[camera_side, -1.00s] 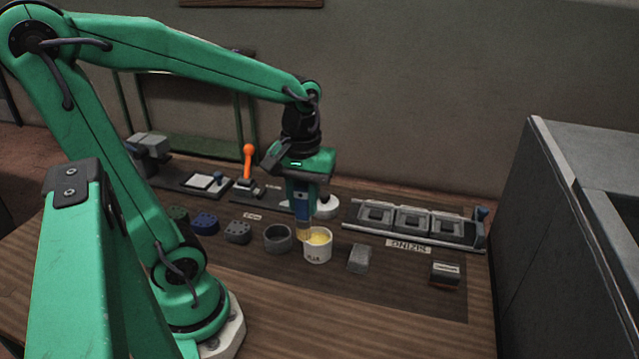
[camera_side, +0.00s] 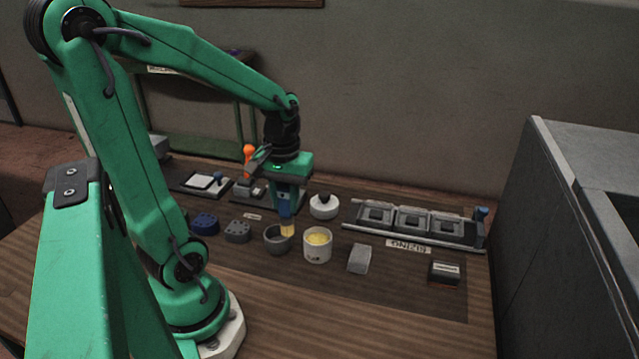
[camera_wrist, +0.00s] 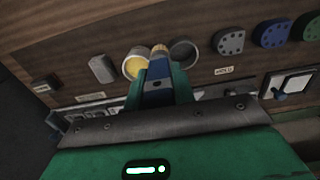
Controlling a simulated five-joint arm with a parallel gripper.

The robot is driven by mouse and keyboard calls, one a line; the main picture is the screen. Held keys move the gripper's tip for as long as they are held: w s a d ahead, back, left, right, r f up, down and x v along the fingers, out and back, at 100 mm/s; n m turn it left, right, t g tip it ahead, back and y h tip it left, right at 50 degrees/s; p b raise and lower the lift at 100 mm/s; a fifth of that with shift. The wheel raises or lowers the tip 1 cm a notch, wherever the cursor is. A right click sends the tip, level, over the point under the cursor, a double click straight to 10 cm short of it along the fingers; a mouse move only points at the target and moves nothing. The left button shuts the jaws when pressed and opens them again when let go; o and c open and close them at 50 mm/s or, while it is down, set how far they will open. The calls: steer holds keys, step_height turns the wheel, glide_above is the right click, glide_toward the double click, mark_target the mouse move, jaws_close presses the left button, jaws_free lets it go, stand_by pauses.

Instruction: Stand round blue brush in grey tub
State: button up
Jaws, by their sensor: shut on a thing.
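My gripper (camera_side: 287,193) is shut on the round blue brush (camera_side: 286,212), which hangs upright with its pale bristles down. The bristle end is at the right side of the grey tub (camera_side: 272,242) in the side view; I cannot tell whether it is inside the rim or just over it. In the wrist view the brush (camera_wrist: 159,62) sits between the white pot of yellow stuff (camera_wrist: 133,63) and the grey tub (camera_wrist: 184,52). The white pot (camera_side: 317,248) stands right of the tub, close to it.
A grey block (camera_side: 359,259) and a dark stamp-like block (camera_side: 444,272) lie to the right. A rack of trays (camera_side: 410,222) and a white knobbed lid (camera_side: 323,207) are behind. The front of the mat is clear.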

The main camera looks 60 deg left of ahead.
steer(key=a+f, duration=0.3)
steer(key=a, duration=0.2)
steer(key=shift+s+a+f, duration=0.2)
steer(key=shift+a, duration=0.15)
steer(key=shift+f, duration=2)
steer(key=shift+f, duration=0.15)
steer(key=o, duration=1)
step_height(320, 180, up, 12)
steer(key=shift+r, duration=0.2)
steer(key=shift+d, duration=0.15)
